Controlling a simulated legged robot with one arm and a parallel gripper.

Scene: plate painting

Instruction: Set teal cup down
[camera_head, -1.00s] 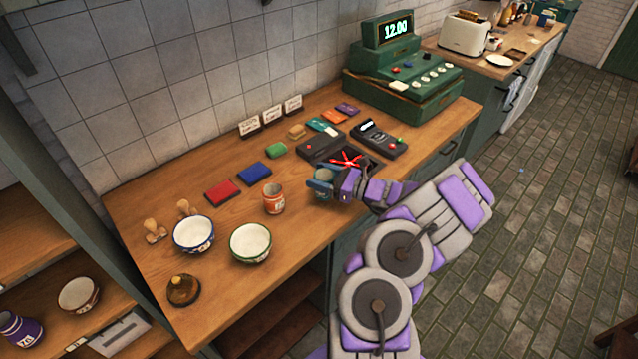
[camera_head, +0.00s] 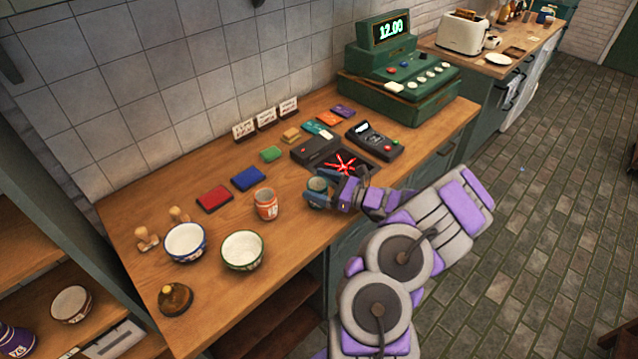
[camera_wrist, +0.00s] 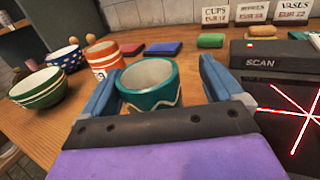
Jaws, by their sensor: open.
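The teal cup (camera_wrist: 149,84) stands upright on the wooden counter in the wrist view, between the two blue fingers of my gripper (camera_wrist: 158,88). The fingers are spread, with a visible gap on the right side; contact on the left side is hard to judge. In the head view the cup (camera_head: 316,186) is partly hidden by my gripper (camera_head: 326,191), near the counter's front edge. It is to the right of the orange cup (camera_head: 266,204) and in front of the dark scanner with red lines (camera_head: 345,165).
A white-and-blue bowl (camera_head: 185,243), a green-rimmed bowl (camera_head: 242,250) and a brass bell (camera_head: 175,298) stand at the left. Red (camera_head: 214,198) and blue (camera_head: 248,179) pads lie behind the cups. A card terminal (camera_head: 375,140) and a green register (camera_head: 400,80) stand farther right.

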